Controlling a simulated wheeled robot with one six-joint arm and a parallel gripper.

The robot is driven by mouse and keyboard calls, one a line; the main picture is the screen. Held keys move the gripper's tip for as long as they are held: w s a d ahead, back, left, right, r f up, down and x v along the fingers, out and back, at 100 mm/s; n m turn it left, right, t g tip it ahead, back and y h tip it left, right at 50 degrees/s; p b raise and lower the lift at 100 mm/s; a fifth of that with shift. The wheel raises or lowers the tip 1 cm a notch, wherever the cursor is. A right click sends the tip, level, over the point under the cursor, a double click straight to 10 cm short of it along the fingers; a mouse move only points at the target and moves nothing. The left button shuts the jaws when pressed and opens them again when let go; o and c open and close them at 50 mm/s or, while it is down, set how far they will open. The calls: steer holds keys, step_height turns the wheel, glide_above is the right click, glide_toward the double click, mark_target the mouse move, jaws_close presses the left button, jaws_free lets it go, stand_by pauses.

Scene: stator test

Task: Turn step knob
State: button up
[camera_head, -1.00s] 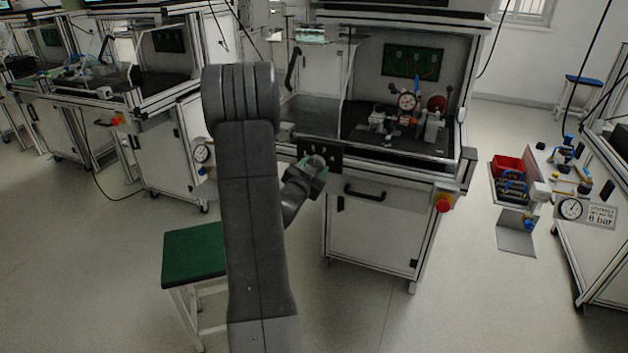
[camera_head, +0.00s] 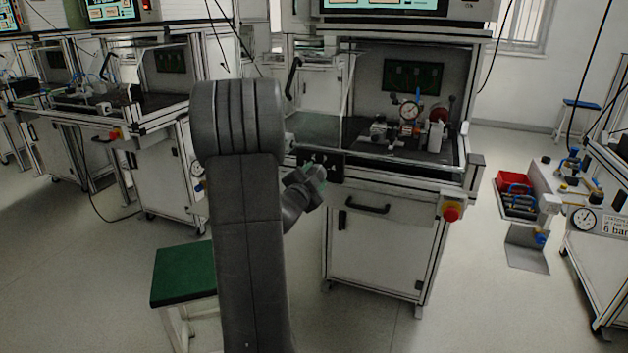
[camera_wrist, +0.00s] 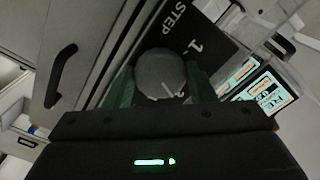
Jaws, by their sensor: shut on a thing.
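The step knob (camera_wrist: 160,74) is a round grey knob with a pale pointer line. It sits on a black panel (camera_wrist: 205,45) marked "STEP" and "1" in the wrist view. My gripper (camera_wrist: 160,88) has its two green fingers on either side of the knob, shut on it. The pointer line lies toward the lower right of the knob in the wrist view. In the head view my gripper (camera_head: 315,176) is at the black panel (camera_head: 322,160) on the front of the test bench, and it hides the knob there.
A drawer handle (camera_head: 367,208) and a red emergency button (camera_head: 452,213) are on the bench front, right of my gripper. A green-topped stool (camera_head: 183,272) stands at lower left. Lit screens (camera_wrist: 262,90) show at right in the wrist view.

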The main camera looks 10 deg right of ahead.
steer(key=o, duration=1)
steer(key=v, duration=1.3)
steer(key=shift+s+a+p, duration=0.25)
steer(key=shift+s+p, duration=0.1)
steer(key=x, duration=1.4)
steer(key=shift+b, duration=0.3)
